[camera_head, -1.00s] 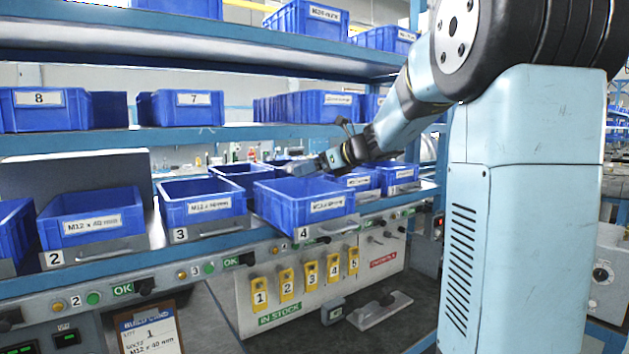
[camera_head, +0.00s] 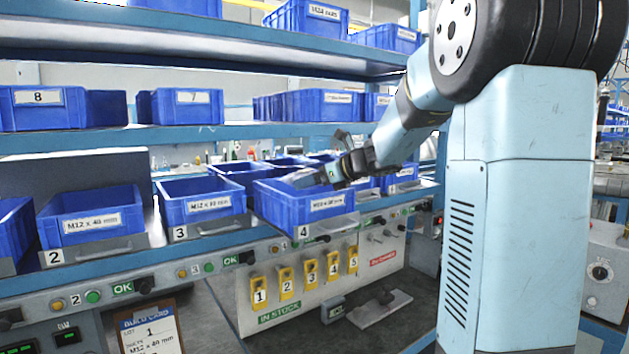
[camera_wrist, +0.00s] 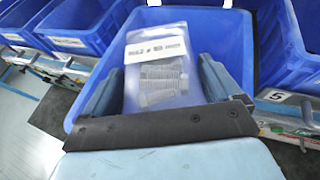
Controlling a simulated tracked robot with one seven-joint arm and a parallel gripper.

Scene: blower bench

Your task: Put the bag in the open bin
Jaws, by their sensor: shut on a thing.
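The bag (camera_wrist: 160,75) is a clear pouch of bolts with a white printed label, seen in the wrist view. My gripper (camera_wrist: 165,85) is shut on it, with one finger on each side. In the head view my gripper (camera_head: 325,175) is at the blue bin 4 (camera_head: 285,208), which is pulled forward past its neighbours. In the wrist view the bag is over the open inside of this blue bin (camera_wrist: 75,105). The bag's lower end is hidden by my gripper, and I cannot tell whether it touches the bin floor.
Bin 3 (camera_head: 200,202) and bin 2 (camera_head: 90,215) stand to the left on the same shelf. Another bin (camera_wrist: 300,45) is close on the right in the wrist view. An upper shelf edge (camera_head: 60,140) runs above the bins. Yellow numbered tags (camera_head: 285,287) hang below.

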